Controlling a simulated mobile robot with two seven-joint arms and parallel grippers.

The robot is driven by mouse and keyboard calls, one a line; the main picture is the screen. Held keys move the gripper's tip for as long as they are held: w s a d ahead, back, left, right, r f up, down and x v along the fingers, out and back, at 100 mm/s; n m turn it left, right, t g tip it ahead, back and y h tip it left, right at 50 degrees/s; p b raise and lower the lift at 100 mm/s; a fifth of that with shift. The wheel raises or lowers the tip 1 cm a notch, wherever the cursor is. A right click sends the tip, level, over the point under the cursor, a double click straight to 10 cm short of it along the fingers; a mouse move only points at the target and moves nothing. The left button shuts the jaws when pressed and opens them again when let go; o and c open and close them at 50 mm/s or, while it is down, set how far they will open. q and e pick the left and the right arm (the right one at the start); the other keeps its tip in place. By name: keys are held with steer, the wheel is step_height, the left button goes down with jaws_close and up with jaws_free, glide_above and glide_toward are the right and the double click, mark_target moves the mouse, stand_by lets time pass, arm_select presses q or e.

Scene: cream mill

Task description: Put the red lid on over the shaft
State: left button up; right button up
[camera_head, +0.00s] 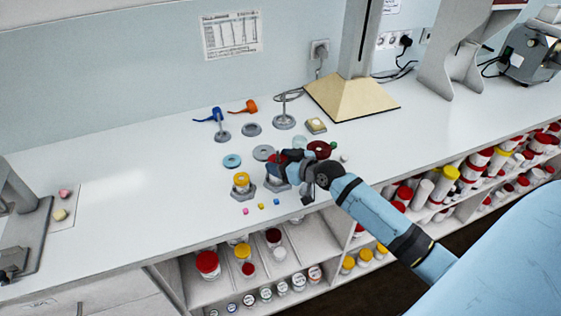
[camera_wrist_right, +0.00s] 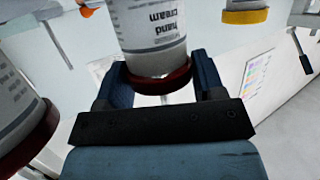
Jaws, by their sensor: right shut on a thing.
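My right gripper (camera_head: 288,158) reaches in from the right over a hand cream jar standing in a grey holder (camera_head: 276,186). In the right wrist view, my right gripper (camera_wrist_right: 165,85) has its two blue fingers on either side of a red lid (camera_wrist_right: 160,82), shut on it. The lid shows as a red ring at the end of the hand cream jar (camera_wrist_right: 150,30), with its text upside down. A pale shape shows below the ring; I cannot tell whether it is the shaft. The contact between lid and jar is unclear. My left gripper is not in view.
A yellow-topped jar (camera_head: 241,180) stands just left. A dark red round piece (camera_head: 321,149) lies behind the gripper. Blue (camera_head: 217,115) and orange (camera_head: 245,107) pieces, grey stands and small coloured cubes lie around.

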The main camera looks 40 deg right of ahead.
steer(key=o, duration=1.1)
steer(key=shift+f, duration=0.15)
steer(key=shift+s, duration=0.15)
steer(key=shift+p+v, duration=1.75)
steer(key=shift+v, duration=2.2)
